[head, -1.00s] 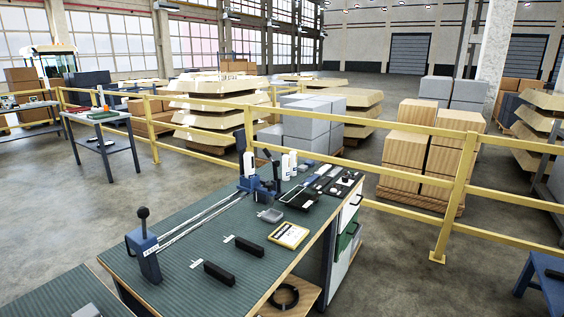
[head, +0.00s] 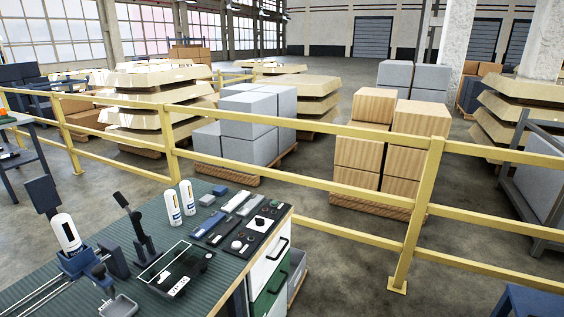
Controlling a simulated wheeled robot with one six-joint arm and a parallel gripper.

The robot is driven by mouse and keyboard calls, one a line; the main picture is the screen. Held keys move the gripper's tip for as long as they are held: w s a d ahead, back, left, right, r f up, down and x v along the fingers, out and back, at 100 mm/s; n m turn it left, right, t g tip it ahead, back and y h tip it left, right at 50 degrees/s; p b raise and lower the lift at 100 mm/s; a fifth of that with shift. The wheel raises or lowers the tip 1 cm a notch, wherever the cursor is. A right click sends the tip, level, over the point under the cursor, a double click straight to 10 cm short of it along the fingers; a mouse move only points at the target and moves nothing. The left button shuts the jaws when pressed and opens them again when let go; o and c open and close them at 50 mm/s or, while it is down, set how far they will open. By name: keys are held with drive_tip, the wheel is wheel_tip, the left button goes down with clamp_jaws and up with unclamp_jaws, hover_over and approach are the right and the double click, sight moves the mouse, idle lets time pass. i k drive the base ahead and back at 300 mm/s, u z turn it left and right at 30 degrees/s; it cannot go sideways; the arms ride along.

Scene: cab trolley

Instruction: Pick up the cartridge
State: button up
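Two white cartridges with dark labels stand upright side by side on the bench, a left one (head: 173,208) and a right one (head: 187,198). A third white cartridge (head: 67,233) sits tilted in the blue holder (head: 78,264) of a rail fixture at the lower left. The task does not say which cartridge it means. The bench (head: 35,285) has a green ribbed top. My gripper is not in view.
A black framed tray (head: 175,270), a black lever (head: 136,220) and a row of small tools and a control panel (head: 262,226) crowd the bench. Drawers (head: 268,275) are under its right end. A yellow railing (head: 300,195) runs behind it, with stacked boxes (head: 385,150) beyond.

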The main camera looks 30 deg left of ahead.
sight(68, 237)
drive_tip(key=i, duration=1.7)
drive_tip(key=u, duration=3.55)
drive_tip(key=i, duration=1)
